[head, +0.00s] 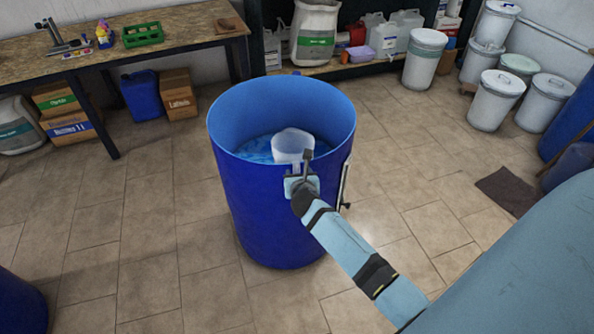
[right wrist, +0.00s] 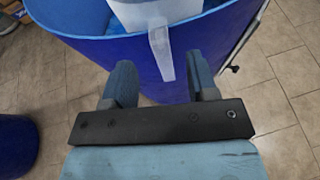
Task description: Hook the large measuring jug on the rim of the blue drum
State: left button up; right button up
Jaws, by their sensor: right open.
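The blue drum (head: 262,212) stands open on the floor in mid-view, with blue liquid inside. The large measuring jug (head: 291,143), whitish and translucent, is inside the drum against the near rim and looks upright. In the right wrist view the jug's body (right wrist: 165,13) is inside the rim, and its handle (right wrist: 161,52) hangs down outside the drum wall. My right gripper (head: 303,178) is at the near outside of the drum. Its fingers (right wrist: 162,76) are open, one on each side of the handle's lower end, with gaps on both sides. My left gripper is not in view.
A workbench (head: 185,22) with a green crate (head: 142,35) is at the back left, with boxes below. A shelf with canisters and several white drums (head: 495,100) are at the back right. A dark mat (head: 507,190) lies at right. Tiled floor around the drum is clear.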

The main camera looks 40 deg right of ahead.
aim_at(296, 168)
jog(key=shift+x, duration=2.3)
jog(key=shift+b, duration=0.3)
grip_shut()
